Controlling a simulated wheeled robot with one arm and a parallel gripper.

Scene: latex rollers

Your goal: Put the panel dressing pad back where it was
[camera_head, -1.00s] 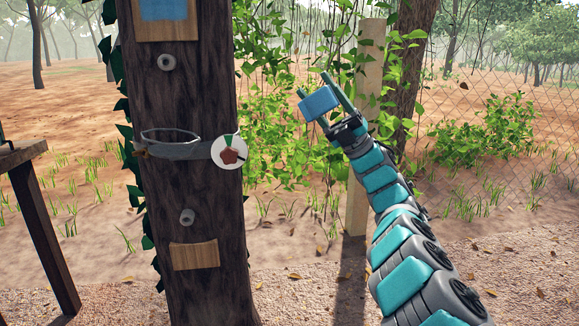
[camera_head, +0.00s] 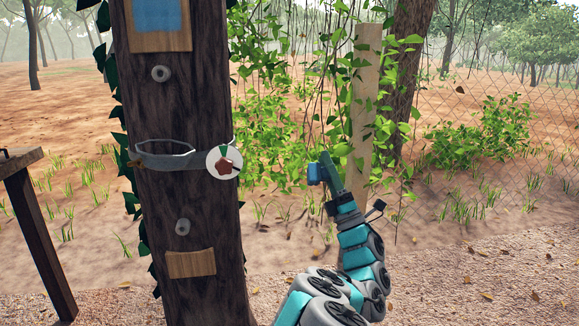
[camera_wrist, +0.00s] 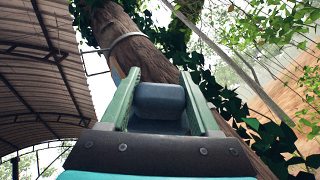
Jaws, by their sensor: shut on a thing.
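A blue block-shaped pad (camera_head: 315,174), which I take to be the panel dressing pad, is in my gripper (camera_head: 323,170), right of the trunk. In the wrist view the pad (camera_wrist: 160,98) sits between the two green fingers of my gripper (camera_wrist: 157,88), which are shut on its sides. The trunk (camera_head: 185,110) carries an upper wooden panel (camera_head: 160,42) with a blue patch (camera_head: 157,15) on it, cut off by the top edge. A lower wooden panel (camera_head: 191,264) is bare. The pad is apart from both panels.
A grey band with an open ring (camera_head: 165,158) and a round white badge (camera_head: 224,162) circles the trunk. Two grey pegs (camera_head: 161,74) (camera_head: 183,227) stick out from it. A wooden table (camera_head: 20,158) stands left. A pale post (camera_head: 362,110) and vines are behind my gripper.

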